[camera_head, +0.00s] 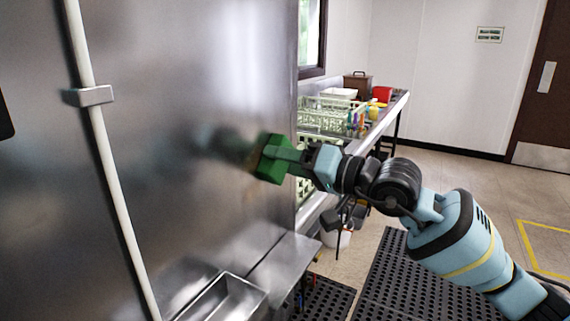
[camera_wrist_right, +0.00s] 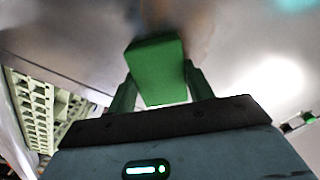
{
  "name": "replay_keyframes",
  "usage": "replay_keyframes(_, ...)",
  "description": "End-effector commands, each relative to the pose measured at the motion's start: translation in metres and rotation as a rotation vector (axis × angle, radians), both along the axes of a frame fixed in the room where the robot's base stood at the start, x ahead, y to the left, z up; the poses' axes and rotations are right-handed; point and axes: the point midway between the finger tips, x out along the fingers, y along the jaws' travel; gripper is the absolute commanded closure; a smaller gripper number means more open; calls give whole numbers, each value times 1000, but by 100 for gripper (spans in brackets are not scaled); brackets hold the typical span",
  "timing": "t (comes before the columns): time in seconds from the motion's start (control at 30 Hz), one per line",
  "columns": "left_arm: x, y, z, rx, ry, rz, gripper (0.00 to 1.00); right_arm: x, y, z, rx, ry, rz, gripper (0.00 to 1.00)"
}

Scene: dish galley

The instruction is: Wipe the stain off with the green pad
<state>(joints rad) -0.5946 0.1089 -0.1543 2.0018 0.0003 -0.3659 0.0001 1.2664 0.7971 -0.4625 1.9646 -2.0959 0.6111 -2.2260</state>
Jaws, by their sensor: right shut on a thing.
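The green pad (camera_head: 271,158) is held against or very close to the upright steel panel (camera_head: 200,90); I cannot tell whether it touches. My right gripper (camera_head: 283,160) is shut on the pad. In the right wrist view the pad (camera_wrist_right: 157,70) sits between the two fingers (camera_wrist_right: 158,85). A dark brownish smudge (camera_head: 228,146) shows on the panel just left of the pad; I cannot tell how much of it is stain and how much reflection. In the right wrist view a brownish blur (camera_wrist_right: 190,22) lies beyond the pad. My left gripper is out of view.
A white pipe (camera_head: 105,160) with a bracket runs down the panel's left. A steel ledge with a basin (camera_head: 228,298) is below. A counter with pale green racks (camera_head: 325,115) and bottles stands behind my right arm. Black perforated mats (camera_head: 400,290) cover the floor.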

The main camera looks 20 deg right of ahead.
Motion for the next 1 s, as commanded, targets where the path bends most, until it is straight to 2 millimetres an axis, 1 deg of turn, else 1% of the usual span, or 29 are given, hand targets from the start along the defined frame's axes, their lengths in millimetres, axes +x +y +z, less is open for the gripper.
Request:
replay_keyframes(0.17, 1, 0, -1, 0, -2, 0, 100, -1, -3, -1, -1, -1, -4, 67)
replay_keyframes(0.47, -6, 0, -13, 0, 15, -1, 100, -21, -19, -3, -1, 2, -4, 67)
replay_keyframes(0.8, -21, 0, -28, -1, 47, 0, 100, -43, -35, -2, -1, 1, -3, 67)
replay_keyframes(1.0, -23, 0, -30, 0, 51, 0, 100, -47, -37, 0, 0, 0, -1, 67)
